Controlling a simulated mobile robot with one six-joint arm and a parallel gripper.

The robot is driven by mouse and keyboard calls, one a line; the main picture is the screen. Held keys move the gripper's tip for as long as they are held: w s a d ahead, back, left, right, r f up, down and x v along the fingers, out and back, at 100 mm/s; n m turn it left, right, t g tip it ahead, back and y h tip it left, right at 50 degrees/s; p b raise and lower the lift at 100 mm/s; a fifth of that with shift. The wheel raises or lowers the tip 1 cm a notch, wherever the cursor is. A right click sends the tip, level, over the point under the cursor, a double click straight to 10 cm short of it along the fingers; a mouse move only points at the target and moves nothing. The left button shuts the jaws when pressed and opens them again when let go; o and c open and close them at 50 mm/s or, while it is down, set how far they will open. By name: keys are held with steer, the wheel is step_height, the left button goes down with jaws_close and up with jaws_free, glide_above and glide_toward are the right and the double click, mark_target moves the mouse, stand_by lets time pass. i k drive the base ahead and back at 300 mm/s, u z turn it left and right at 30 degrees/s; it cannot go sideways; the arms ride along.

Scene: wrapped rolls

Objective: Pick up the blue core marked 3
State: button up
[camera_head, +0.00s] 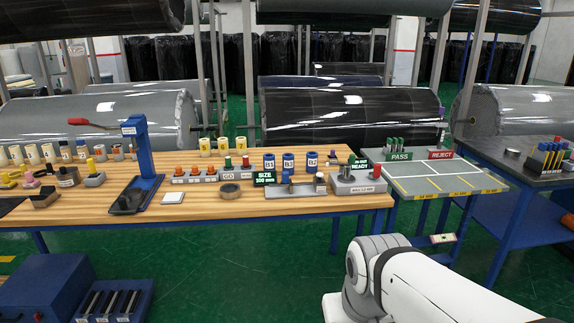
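Three blue cores stand upright in a row near the back right of the wooden table (250,215). The middle one (288,165) has a small label that seems to read B3. The left blue core (269,164) seems to read B1 and the right one (312,163) B2. The cores stand close together with narrow gaps. Links of my arm show at the lower right, in front of the table and apart from the cores. My gripper is not in view.
In front of the cores are a SIZE display (265,178) and a grey fixture with a blue post (285,178). A grey READY box (357,184) stands to their right. A blue press (140,150) stands to the left. A PASS/REJECT table (420,187) stands further right.

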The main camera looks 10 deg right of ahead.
mark_target(288, 159)
steer(key=z, duration=0.3)
steer(key=i, duration=2.6)
steer(key=u, duration=0.3)
